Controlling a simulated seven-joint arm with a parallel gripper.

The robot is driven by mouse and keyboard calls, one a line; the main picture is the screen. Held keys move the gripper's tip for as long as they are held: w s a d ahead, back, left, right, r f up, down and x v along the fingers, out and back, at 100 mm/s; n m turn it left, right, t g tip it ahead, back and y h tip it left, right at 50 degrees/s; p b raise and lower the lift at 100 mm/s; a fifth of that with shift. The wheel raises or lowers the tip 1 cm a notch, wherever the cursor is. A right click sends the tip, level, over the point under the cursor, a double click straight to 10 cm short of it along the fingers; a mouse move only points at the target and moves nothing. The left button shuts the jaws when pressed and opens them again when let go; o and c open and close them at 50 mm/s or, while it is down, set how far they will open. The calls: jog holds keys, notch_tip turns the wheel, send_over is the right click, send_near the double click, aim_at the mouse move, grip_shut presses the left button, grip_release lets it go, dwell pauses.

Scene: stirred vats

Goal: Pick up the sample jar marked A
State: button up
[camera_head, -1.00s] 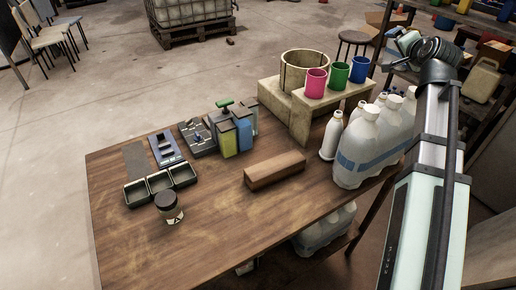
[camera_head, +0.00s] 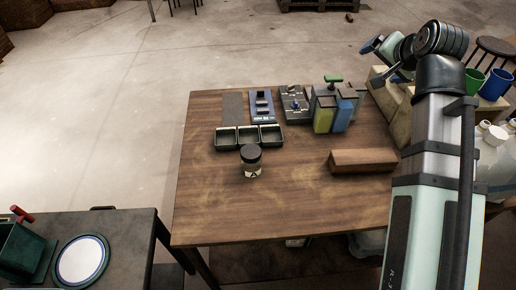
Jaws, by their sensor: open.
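The sample jar (camera_head: 251,162) stands upright on the wooden table (camera_head: 215,210), near its middle left. It has a dark lid and a light label marked A. It stands just in front of a row of three dark open trays (camera_head: 249,137), and nothing covers it. My gripper (camera_head: 372,62) is at the upper right, raised at the end of my folded arm, far from the jar. It is small in view, open and empty.
A wooden block (camera_head: 363,161) lies right of the jar. Coloured containers (camera_head: 335,112) and small devices (camera_head: 295,104) stand behind. Blue and green cups (camera_head: 495,84) and bottles are at the right. A dark side table (camera_head: 130,235) holds a white round plate (camera_head: 82,261). Table front is clear.

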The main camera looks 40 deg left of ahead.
jog(key=s+a+f+n+g+h, duration=0.1)
jog(key=s+a+f+n+g, duration=0.2)
jog(key=s+a+f+n, duration=0.25)
jog(key=s+a+f+n+g+h, duration=0.2)
jog(key=s+a+n, duration=0.3)
jog(key=s+a, duration=0.25)
jog(key=n+g+h, duration=0.3)
jog(key=n, duration=0.5)
send_over(251, 151)
notch_tip(251, 151, down, 5)
jog(key=f, duration=0.8)
jog(key=shift+w+f, duration=0.15)
jog(key=shift+w, duration=0.25)
jog(key=shift+s+f, duration=0.2)
jog(key=shift+f, duration=1.1)
jog(key=shift+s+f, duration=0.2)
jog(key=shift+f, duration=1.1)
jog(key=shift+c, duration=0.4)
jog(key=c, duration=1.1)
